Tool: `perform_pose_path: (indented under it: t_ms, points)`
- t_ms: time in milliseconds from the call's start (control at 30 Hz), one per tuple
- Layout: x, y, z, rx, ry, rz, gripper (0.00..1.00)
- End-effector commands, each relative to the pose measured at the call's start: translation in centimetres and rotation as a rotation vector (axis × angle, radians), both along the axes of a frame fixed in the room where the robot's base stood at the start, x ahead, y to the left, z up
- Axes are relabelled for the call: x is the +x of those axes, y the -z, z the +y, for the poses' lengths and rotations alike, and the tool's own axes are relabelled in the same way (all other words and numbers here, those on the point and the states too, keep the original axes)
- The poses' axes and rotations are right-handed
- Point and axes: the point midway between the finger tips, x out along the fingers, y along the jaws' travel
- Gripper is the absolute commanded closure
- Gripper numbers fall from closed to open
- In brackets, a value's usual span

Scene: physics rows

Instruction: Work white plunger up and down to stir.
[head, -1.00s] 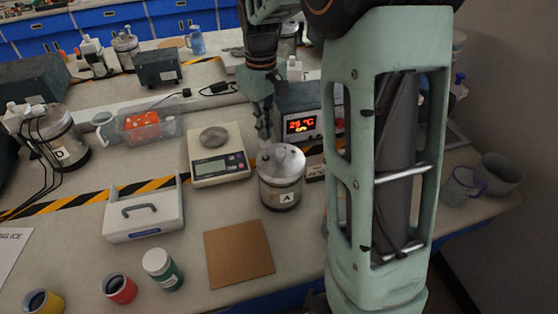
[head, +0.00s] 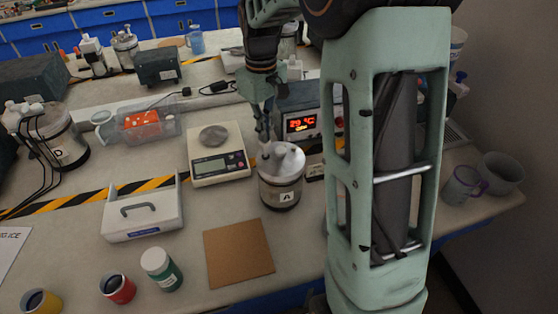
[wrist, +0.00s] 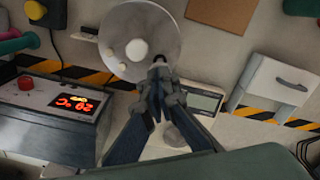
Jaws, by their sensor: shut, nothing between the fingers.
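The steel vessel marked A (head: 280,191) stands upright on the bench, its round lid facing up in the wrist view (wrist: 160,25). A white round knob, which looks like the plunger top (wrist: 136,49), stands on the lid. A smaller white stub (wrist: 122,66) sits near the lid's edge. My gripper (wrist: 159,66) is shut and empty, its fingertips close beside the knob and over the lid's edge. In the head view my gripper (head: 265,138) is just above the lid's back left side. I cannot tell whether it touches the lid.
A heater box with a red display (head: 301,123) stands right behind the vessel. A brown board (head: 239,253) lies in front. Paint-like jars (head: 161,269) stand at the front left.

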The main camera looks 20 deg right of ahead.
Motion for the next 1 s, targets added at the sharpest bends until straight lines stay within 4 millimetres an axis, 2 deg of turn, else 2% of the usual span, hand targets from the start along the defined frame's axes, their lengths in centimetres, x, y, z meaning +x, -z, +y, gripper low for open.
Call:
perform_pose_path:
  t_ms: [467,1000]
  points:
    - [0.0,0.5,0.0,0.000,0.000,0.000,1.00]
    - [0.0,3.2,0.0,0.000,0.000,0.001,1.00]
